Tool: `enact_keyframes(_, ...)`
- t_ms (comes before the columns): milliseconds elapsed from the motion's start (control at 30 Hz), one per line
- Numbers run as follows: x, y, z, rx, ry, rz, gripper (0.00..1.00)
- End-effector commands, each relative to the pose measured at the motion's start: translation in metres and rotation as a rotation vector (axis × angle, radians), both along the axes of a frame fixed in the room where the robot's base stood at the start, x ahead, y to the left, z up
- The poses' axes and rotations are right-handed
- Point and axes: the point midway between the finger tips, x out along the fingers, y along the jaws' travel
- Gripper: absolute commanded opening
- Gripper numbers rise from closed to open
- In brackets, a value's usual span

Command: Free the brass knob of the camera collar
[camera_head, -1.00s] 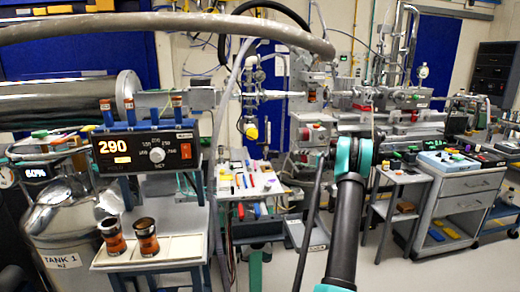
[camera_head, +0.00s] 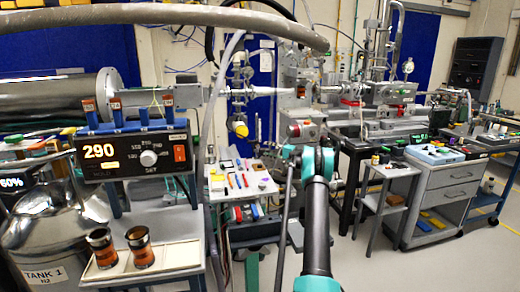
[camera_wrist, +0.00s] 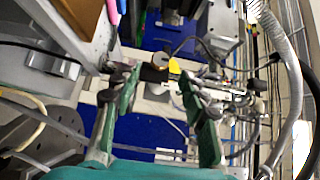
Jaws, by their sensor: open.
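I cannot make out the brass knob or the camera collar in either view. In the head view, my arm reaches forward from the bottom centre towards the beamline equipment (camera_head: 365,110), and its end is hidden behind the elbow joint. In the wrist view, my gripper (camera_wrist: 158,82) is open, with its two green fingers spread apart and nothing held between them. A small yellow item (camera_wrist: 174,66) shows beyond the gap, and I cannot tell what it is.
A controller reading 290 (camera_head: 137,153) stands at left above two amber cups (camera_head: 140,249) on a white shelf. A nitrogen tank (camera_head: 48,235) is at far left. A small tool tray (camera_head: 240,183) stands left of my arm. Drawer carts (camera_head: 440,195) stand at right, with bare floor in front.

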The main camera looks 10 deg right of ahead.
Motion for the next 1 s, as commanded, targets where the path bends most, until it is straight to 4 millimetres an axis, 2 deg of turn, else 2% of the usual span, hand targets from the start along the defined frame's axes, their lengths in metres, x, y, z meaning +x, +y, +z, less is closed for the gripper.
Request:
enact_keyframes(100,0.016,0.017,0.000,0.000,0.000,0.002,0.44)
enact_keyframes(300,0.034,0.034,0.000,0.000,0.000,0.001,0.44)
enact_keyframes(733,0.041,0.040,0.000,0.000,0.000,-0.001,0.44)
enact_keyframes(1000,0.040,0.040,0.000,0.000,0.000,0.000,0.11)
